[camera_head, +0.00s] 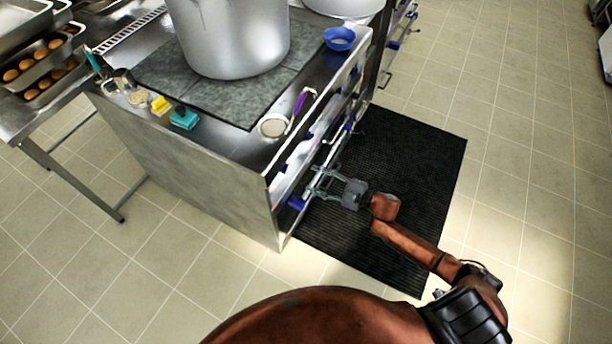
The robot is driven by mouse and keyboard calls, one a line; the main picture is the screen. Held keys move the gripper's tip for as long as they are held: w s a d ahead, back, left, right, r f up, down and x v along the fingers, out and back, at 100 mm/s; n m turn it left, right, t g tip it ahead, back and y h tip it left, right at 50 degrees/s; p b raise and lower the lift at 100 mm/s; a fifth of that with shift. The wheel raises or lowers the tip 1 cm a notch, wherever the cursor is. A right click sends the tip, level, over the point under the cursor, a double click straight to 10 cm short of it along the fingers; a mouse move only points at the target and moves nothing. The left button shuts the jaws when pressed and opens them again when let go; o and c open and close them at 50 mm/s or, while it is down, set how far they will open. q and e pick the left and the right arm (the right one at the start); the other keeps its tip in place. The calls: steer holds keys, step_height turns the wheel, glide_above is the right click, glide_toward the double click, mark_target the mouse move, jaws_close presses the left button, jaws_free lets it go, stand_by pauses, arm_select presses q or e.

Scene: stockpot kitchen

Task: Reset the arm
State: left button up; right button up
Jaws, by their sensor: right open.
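My right arm (420,250) comes in from the lower right and reaches over a black floor mat. My right gripper (318,186) is open at the drawer side of the steel counter unit. Its fingers are close to the drawer fronts and handles with blue ends (297,202). I cannot tell whether they touch a handle. Nothing shows between the fingers. My left gripper is not in view.
A large stockpot (232,38) stands on the counter's dark top (165,68). A blue bowl (339,39), a strainer with a purple handle (272,127) and sponges (184,118) lie around it. The black mat (400,150) and tiled floor at right are clear.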

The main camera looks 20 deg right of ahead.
steer(key=shift+s+d, duration=0.15)
stand_by(0.4)
